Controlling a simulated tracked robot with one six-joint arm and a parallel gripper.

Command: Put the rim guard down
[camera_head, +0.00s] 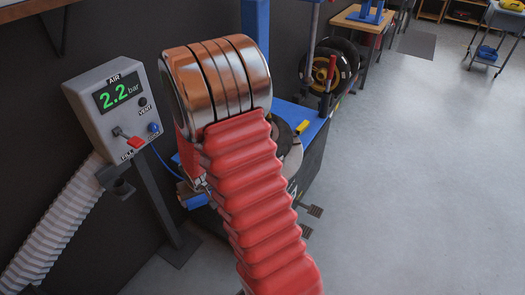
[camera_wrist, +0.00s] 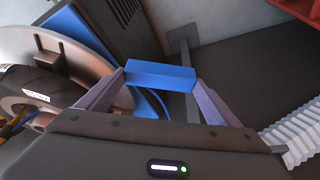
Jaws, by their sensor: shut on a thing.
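My gripper (camera_wrist: 161,82) shows in the wrist view with its two grey fingers shut on a blue block, which I take to be the rim guard (camera_wrist: 160,72). The block spans the gap between the fingertips and is held above the floor, beside a round metal turntable (camera_wrist: 103,73) at the left.
The blue tyre machine (camera_head: 317,128) stands behind my arm, with a yellow piece (camera_head: 302,127) on it. The air inflator box (camera_head: 115,108) reads 2.2 bar and stands on a post at the left. A workbench (camera_head: 362,20) is at the back. Floor at the right is open.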

